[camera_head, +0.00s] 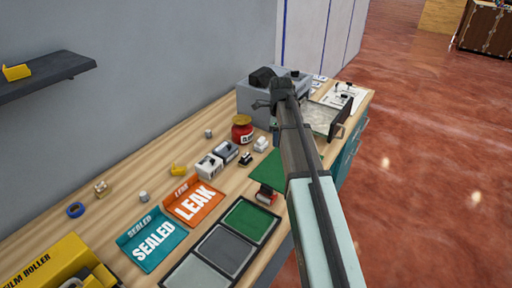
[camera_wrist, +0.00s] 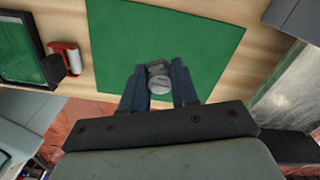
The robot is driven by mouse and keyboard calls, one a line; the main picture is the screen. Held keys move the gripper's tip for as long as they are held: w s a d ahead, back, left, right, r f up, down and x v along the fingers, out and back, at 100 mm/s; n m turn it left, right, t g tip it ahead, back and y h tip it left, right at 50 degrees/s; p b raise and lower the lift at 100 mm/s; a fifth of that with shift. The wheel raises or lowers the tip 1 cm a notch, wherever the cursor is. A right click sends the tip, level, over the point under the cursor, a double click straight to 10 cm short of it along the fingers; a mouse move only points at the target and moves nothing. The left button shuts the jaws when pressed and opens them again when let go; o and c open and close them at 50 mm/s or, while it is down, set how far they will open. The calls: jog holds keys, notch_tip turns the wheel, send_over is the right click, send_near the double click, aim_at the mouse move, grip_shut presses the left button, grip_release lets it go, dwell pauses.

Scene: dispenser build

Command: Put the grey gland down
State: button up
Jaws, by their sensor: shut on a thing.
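The grey gland (camera_wrist: 159,82) is a small round grey piece. In the wrist view it sits between the two dark blue fingers of my gripper (camera_wrist: 159,88), which is shut on it. Behind it in that view is the green mat (camera_wrist: 165,32), and I cannot tell how far the gland is above it. In the head view the mat (camera_head: 266,170) lies on the wooden bench, partly covered by my arm. The gland cannot be made out in the head view.
A red-and-white item (camera_wrist: 65,59) and a dark-framed tray (camera_wrist: 38,40) lie left of the mat in the wrist view. In the head view, a grey machine (camera_head: 248,101) stands behind, and LEAK (camera_head: 195,203) and SEALED (camera_head: 151,245) trays stand left.

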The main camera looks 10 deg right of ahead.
jog(key=shift+a+r, duration=0.1)
jog(key=shift+r, duration=0.25)
jog(key=a+n, duration=0.3)
jog(key=a, duration=1.8)
jog(key=n, duration=0.6)
send_over(131, 182)
jog(key=shift+s+f, duration=0.1)
jog(key=shift+f, duration=4.95)
jog(key=shift+f, duration=0.1)
jog(key=o, duration=1)
